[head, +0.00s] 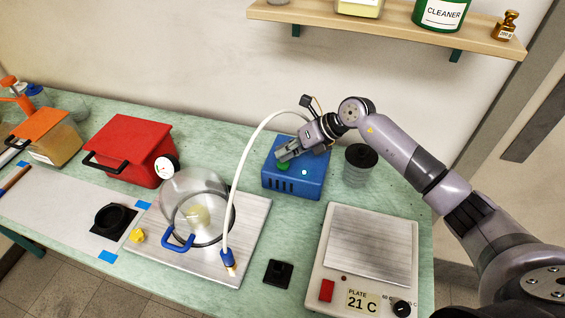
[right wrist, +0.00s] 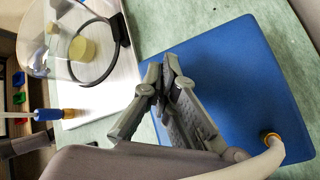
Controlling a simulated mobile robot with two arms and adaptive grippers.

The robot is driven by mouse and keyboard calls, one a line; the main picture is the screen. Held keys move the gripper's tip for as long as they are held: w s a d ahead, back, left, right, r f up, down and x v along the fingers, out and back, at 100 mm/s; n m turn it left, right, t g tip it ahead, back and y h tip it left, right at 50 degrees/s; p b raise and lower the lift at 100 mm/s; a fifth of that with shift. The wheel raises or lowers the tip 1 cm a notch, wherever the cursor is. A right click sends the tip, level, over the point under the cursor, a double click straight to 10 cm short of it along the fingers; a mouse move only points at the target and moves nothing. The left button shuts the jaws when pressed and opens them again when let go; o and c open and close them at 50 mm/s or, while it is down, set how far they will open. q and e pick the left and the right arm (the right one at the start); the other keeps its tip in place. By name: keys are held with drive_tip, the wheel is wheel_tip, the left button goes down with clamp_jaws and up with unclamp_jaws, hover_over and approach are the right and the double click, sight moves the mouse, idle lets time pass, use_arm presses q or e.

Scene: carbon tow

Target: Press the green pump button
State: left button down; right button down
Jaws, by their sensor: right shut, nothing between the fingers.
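The blue pump box (head: 293,185) stands on the green bench, and its top also shows in the right wrist view (right wrist: 235,85). A green button (head: 284,165) shows partly at the left of its top, just under my right gripper. My right gripper (head: 282,155) is shut and empty, its fingertips at or just above the button. I cannot tell whether they touch it. In the right wrist view the shut fingers (right wrist: 168,68) are over the box's edge and hide the button. A small pale light (head: 304,172) shows on the box. My left gripper is not in view.
A clear dome (head: 190,190) on a metal plate stands left of the pump, with a white hose (head: 237,165) arching up beside it. A hot plate (head: 369,243) is in front. A shelf (head: 400,30) hangs above.

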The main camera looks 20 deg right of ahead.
idle(0.6)
drive_tip(key=shift+f+b, duration=0.4)
drive_tip(key=shift+f, duration=0.05)
drive_tip(key=shift+r, duration=0.1)
drive_tip(key=shift+r+p, duration=0.3)
drive_tip(key=shift+p, duration=0.05)
drive_tip(key=shift+r+p, duration=2)
drive_tip(key=shift+r, duration=1.05)
